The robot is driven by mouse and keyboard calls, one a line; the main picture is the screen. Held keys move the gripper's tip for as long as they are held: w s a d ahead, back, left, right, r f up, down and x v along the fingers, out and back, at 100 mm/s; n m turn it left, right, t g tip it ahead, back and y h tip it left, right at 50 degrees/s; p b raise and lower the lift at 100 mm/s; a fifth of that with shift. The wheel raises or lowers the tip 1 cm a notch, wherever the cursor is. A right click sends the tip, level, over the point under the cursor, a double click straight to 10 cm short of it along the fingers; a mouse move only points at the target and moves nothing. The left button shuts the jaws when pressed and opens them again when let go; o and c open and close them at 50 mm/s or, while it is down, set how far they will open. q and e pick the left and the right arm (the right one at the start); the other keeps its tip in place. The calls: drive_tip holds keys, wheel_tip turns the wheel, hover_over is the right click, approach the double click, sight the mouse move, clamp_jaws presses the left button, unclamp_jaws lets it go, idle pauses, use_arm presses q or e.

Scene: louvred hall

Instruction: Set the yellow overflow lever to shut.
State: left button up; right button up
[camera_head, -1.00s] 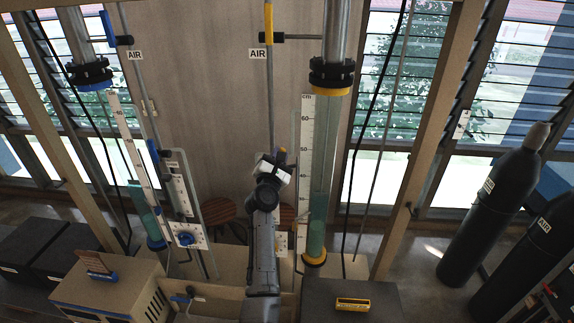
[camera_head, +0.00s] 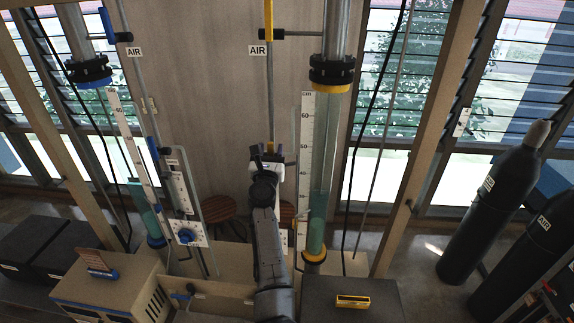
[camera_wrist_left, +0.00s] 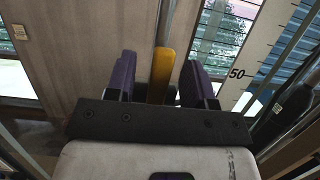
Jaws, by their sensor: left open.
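In the left wrist view a yellow lever (camera_wrist_left: 161,75) stands upright between the two purple fingers of my left gripper (camera_wrist_left: 152,80). The fingers are open, with a gap on each side of the lever. In the head view my left gripper (camera_head: 267,153) is in front of the panel left of the yellow-collared tube. Only a small yellow tip (camera_head: 270,146) of the lever shows there. The lever's lower part and label are hidden by my gripper and arm. My right gripper is not in view.
Another yellow lever (camera_head: 268,20) sits higher up by an AIR label. The yellow-collared tube (camera_head: 320,190) with its cm scale (camera_head: 304,140) stands close on the right. A blue lever (camera_head: 153,148) and a blue knob (camera_head: 187,237) are on the left panel. Black cylinders (camera_head: 497,200) stand far right.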

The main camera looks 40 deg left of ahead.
use_arm(q)
drive_tip(key=r+v, duration=0.1)
drive_tip(key=v, duration=0.6)
idle(0.4)
drive_tip(key=shift+s+d+r, duration=0.1)
drive_tip(key=shift+d+r, duration=0.05)
